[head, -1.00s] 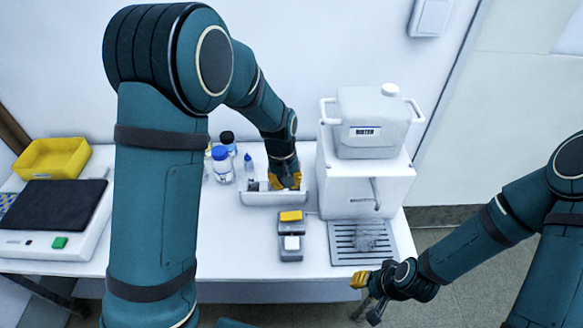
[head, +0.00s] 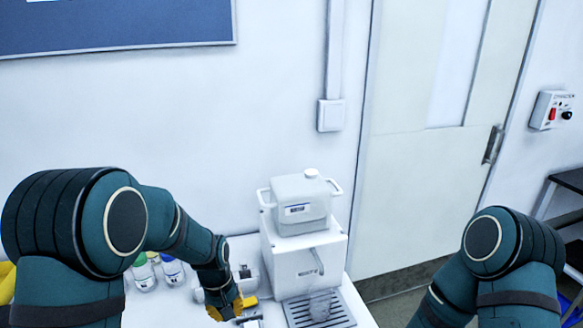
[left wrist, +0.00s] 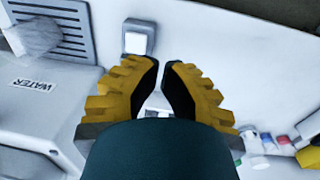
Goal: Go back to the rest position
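My left gripper (head: 224,309) is low over the bench, left of the white dispenser, in the head view. In the left wrist view its yellow fingers (left wrist: 161,66) lean towards each other with a narrow gap. White bench shows through the gap, and I see nothing held. A grey block with a white top (left wrist: 137,41) lies just beyond the fingertips. My right arm is at the lower right of the head view; its gripper is out of frame.
The white dispenser (head: 302,264) carries a water container (head: 300,207) and has a drip tray (head: 335,309) in front. Capped bottles (head: 173,270) stand left of my left gripper. A door (head: 425,130) and a wall control box (head: 551,110) are to the right.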

